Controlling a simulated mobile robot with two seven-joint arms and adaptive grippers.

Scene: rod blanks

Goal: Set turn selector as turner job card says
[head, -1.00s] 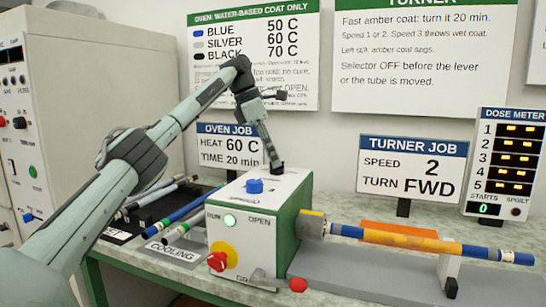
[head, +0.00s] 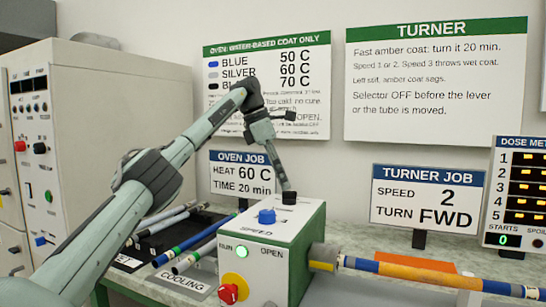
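The turner box (head: 265,265) is white and green and stands on the bench. A blue speed knob (head: 266,217) and a black selector knob (head: 289,198) sit on its top. My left gripper (head: 288,188) points down at the black knob, its tip meeting or just above it. Whether its fingers grip the knob is too small to tell. The turner job card (head: 428,197) reads SPEED 2, TURN FWD. The RUN lamp (head: 242,252) glows green. The selector's setting is not readable. My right gripper is out of view.
A blue-and-amber tube (head: 430,275) extends right from the turner's chuck (head: 322,257). A red knob (head: 228,293) is on the box front. Tubes lie by the COOLING label (head: 183,284). The oven (head: 100,150) fills the left; a dose meter (head: 520,190) stands right.

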